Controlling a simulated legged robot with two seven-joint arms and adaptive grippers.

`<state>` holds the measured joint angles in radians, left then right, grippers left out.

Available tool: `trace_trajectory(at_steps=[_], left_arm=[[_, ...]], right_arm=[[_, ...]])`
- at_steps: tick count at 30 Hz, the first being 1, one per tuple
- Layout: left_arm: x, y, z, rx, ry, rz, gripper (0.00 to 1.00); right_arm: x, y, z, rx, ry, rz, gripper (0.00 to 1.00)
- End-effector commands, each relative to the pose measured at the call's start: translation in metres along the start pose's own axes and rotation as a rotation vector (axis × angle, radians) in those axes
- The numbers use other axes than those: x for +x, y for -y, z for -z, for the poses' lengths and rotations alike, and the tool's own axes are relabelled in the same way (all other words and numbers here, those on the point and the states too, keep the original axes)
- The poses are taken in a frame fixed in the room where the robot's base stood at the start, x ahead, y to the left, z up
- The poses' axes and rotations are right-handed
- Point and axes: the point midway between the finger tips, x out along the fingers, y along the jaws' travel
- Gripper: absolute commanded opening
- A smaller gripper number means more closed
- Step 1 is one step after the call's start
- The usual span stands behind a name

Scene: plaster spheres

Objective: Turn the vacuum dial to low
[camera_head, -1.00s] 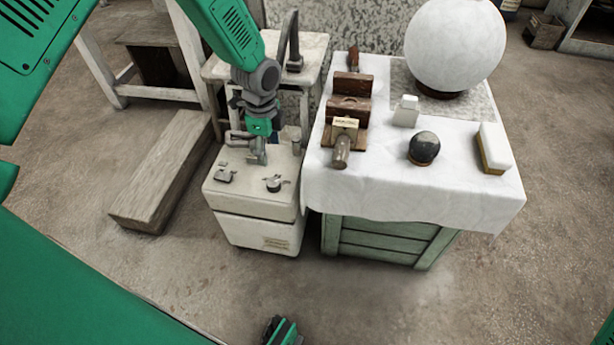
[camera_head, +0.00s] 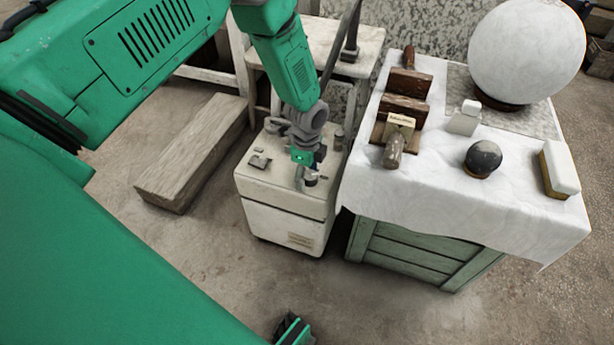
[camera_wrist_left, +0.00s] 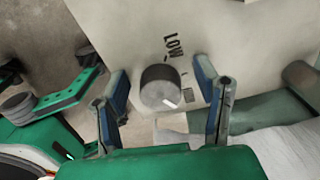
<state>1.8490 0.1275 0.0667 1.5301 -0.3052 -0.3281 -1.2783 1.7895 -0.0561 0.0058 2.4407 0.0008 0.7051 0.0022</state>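The vacuum (camera_head: 284,222) is a pale box-shaped unit on the floor left of the cloth-covered table. Its round grey dial (camera_wrist_left: 160,86) has a white pointer line aimed toward the lower right in the wrist view. The word LOW (camera_wrist_left: 173,47) is printed on the panel above the dial, away from the pointer. My left gripper (camera_head: 306,183) is over the vacuum's top, at the dial. In the wrist view the left gripper (camera_wrist_left: 164,98) is open, one blue-and-grey finger on each side of the dial, with gaps visible.
A small grey fitting (camera_head: 260,161) is on the vacuum's top, left of the gripper. The table (camera_head: 400,198) stands close on the right with a large white sphere (camera_head: 528,48). A wooden beam (camera_head: 193,155) lies on the floor to the left.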

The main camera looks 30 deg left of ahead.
Motion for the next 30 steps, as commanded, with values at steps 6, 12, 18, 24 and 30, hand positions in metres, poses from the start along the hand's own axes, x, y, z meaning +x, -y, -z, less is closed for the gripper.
trace_trajectory(at_steps=[6,12,18,24,30], left_arm=[[-0.0018,-0.0005,0.0034,0.004,0.008,0.000,0.56],[0.0004,-0.0004,0.0000,0.002,0.001,-0.001,0.06],[0.0022,-0.0001,-0.0035,-0.003,0.000,-0.002,0.06],[0.0018,0.0001,-0.0037,-0.010,0.007,-0.001,0.06],[0.0015,0.0001,-0.0033,-0.021,0.007,-0.001,0.07]], right_arm=[[-0.0002,-0.0008,0.0000,0.002,0.000,-0.001,0.40],[-0.0001,-0.0009,-0.0002,0.002,0.000,-0.001,0.40],[-0.0004,-0.0006,-0.0002,0.001,0.000,-0.001,0.40],[-0.0007,-0.0006,-0.0001,0.002,0.000,-0.001,0.40],[-0.0016,-0.0007,-0.0001,0.002,0.000,-0.001,0.40]])
